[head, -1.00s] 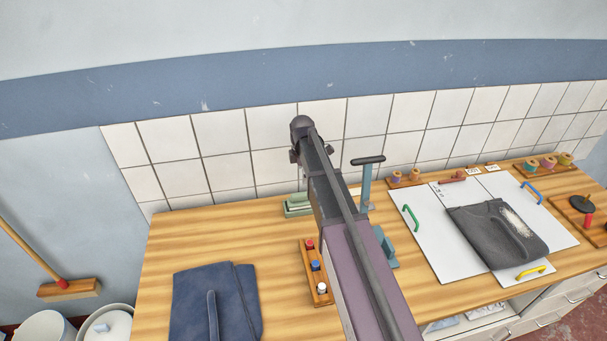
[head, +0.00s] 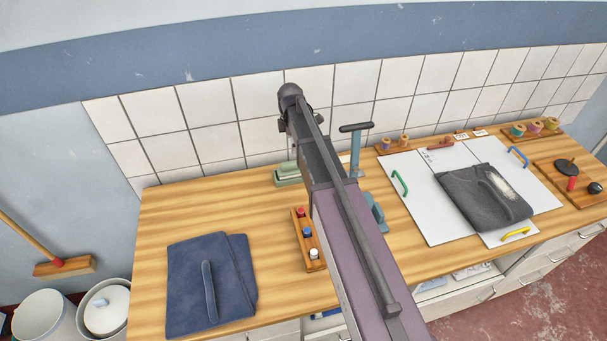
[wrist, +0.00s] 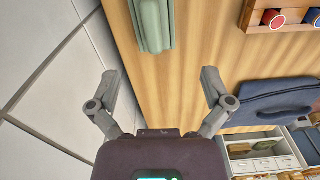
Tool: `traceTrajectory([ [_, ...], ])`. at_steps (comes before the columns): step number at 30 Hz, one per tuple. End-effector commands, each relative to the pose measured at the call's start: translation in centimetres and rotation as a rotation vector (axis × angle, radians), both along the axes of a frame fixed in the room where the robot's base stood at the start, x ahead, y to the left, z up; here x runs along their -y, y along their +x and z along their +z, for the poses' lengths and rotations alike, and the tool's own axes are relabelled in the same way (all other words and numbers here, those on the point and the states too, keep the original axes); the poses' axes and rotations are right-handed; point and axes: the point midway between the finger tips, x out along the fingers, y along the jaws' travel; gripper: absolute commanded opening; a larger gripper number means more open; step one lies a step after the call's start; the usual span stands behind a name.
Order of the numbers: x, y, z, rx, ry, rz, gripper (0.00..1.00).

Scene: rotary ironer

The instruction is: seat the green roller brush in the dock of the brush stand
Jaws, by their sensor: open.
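A pale green, long, ridged object (head: 287,175) lies at the back of the wooden bench near the tiled wall. It may be the green roller brush; its lower part looks layered. It also shows in the wrist view (wrist: 152,25), beyond the fingertips at the top edge. My gripper (wrist: 158,85) is open and empty, with its fingers spread wide, apart from the green object. A blue-teal post with a dark crossbar (head: 357,128) stands right of my arm, and a teal piece (head: 376,212) is partly hidden. I cannot tell which is the brush stand.
A wooden rack (head: 308,240) with red, blue and white capped items lies beside my arm. A folded navy garment (head: 190,285) is at front left. A grey garment (head: 470,205) with pale lint lies on a white board (head: 420,220) at right. The tiled wall (head: 210,130) is close behind.

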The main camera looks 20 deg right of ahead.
Motion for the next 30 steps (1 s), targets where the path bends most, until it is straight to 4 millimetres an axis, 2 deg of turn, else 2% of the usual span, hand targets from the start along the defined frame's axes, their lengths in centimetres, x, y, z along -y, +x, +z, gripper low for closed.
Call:
traceTrajectory([
  [8,-0.1,-5.7,0.0,0.0,0.0,-0.301,1.0],
  [24,-0.3,-19.2,0.0,0.0,-0.001,-1.153,1.0],
  [30,-0.3,-22.8,0.0,0.001,-0.001,-1.398,1.0],
])
